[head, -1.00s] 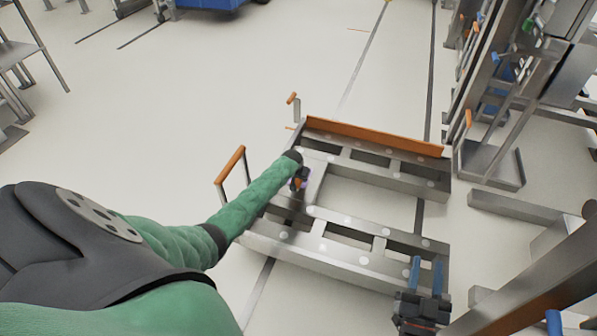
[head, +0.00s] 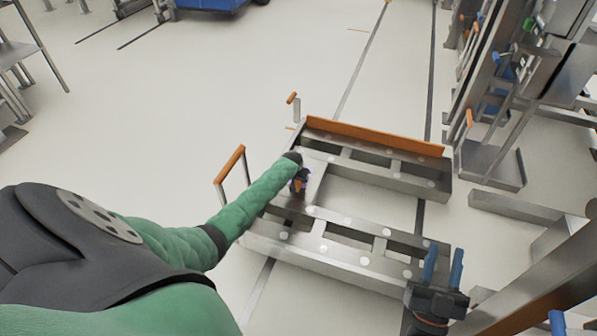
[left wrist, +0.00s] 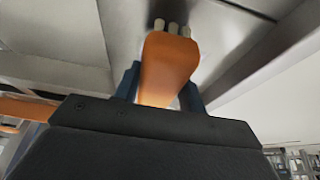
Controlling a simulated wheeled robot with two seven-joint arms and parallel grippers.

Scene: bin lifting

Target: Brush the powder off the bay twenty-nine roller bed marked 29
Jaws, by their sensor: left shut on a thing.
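The roller bed (head: 345,262) is a low grey metal frame with pale round rollers and an orange rail (head: 372,136) along its far side. I cannot read a 29 on it or make out any powder. My left gripper (head: 299,184) is over the left part of the bed, mostly hidden by my arm. In the left wrist view it is shut on an orange-handled brush (left wrist: 168,65); pale bristles (left wrist: 172,28) point toward a grey metal surface. I cannot tell whether they touch it. My right gripper (head: 442,268) is open and empty, by the bed's near right corner.
An orange-topped handle (head: 231,164) stands at the bed's left side and a smaller one (head: 293,98) at its far left corner. Metal racks (head: 490,165) and beams crowd the right side.

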